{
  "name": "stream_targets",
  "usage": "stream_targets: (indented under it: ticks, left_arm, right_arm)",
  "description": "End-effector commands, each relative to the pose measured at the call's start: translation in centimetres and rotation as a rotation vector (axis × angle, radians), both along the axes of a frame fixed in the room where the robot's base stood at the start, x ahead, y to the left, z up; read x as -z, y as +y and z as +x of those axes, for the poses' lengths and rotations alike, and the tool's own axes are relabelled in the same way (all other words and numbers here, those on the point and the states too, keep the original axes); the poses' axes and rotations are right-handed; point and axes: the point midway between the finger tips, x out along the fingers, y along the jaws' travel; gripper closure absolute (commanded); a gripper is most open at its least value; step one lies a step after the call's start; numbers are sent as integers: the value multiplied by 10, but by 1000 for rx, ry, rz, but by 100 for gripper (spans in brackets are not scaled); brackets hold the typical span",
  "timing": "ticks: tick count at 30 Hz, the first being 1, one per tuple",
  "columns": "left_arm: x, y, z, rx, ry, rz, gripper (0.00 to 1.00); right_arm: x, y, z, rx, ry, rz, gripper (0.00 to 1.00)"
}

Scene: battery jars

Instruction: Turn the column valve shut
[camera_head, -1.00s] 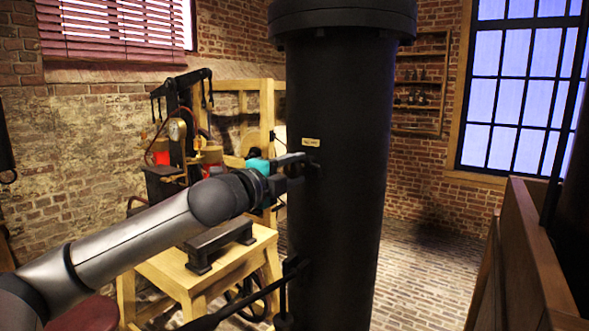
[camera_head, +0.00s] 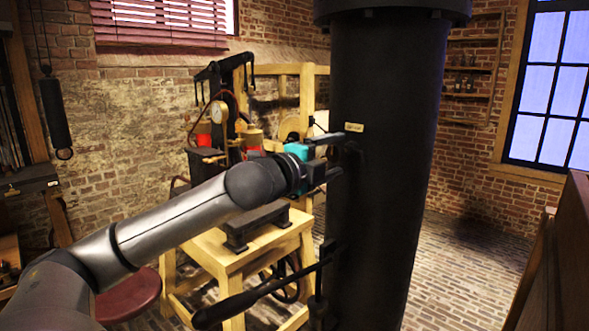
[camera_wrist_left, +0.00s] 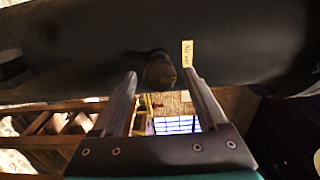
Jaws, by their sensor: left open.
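The tall black column (camera_head: 385,200) stands right of centre and also fills the top of the left wrist view (camera_wrist_left: 90,50). A short dark knob (camera_wrist_left: 160,70) sticks out of it beside a small pale tag (camera_wrist_left: 187,53); I take this knob for the valve. The tag also shows in the head view (camera_head: 354,127). My left gripper (camera_head: 338,156) is at the column's left side, just below the tag. Its fingers are open (camera_wrist_left: 160,82), with the knob's end showing between the tips. I cannot tell whether they touch it. My right gripper is not in view.
A black lever with a long handle (camera_head: 228,308) sticks out from the column below my left arm. A wooden stand (camera_head: 225,250) with a black block, and an apparatus with red parts (camera_head: 204,139), stand behind the arm. Brown wooden furniture (camera_head: 560,260) is at the right edge.

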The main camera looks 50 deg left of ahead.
Motion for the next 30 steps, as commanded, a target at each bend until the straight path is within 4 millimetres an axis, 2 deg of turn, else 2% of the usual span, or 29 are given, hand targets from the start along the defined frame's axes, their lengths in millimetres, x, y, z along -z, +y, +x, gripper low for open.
stream_targets:
  ticks: [11, 23, 30]
  left_arm:
    - [1, -4, -46, -2, 3, -3, 25]
    - [1, -11, -111, -4, 4, 1, 25]
    - [-2, -12, -126, -2, 7, -1, 25]
  right_arm:
    - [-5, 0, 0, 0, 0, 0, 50]
    - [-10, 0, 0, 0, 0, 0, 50]
    - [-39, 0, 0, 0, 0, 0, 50]
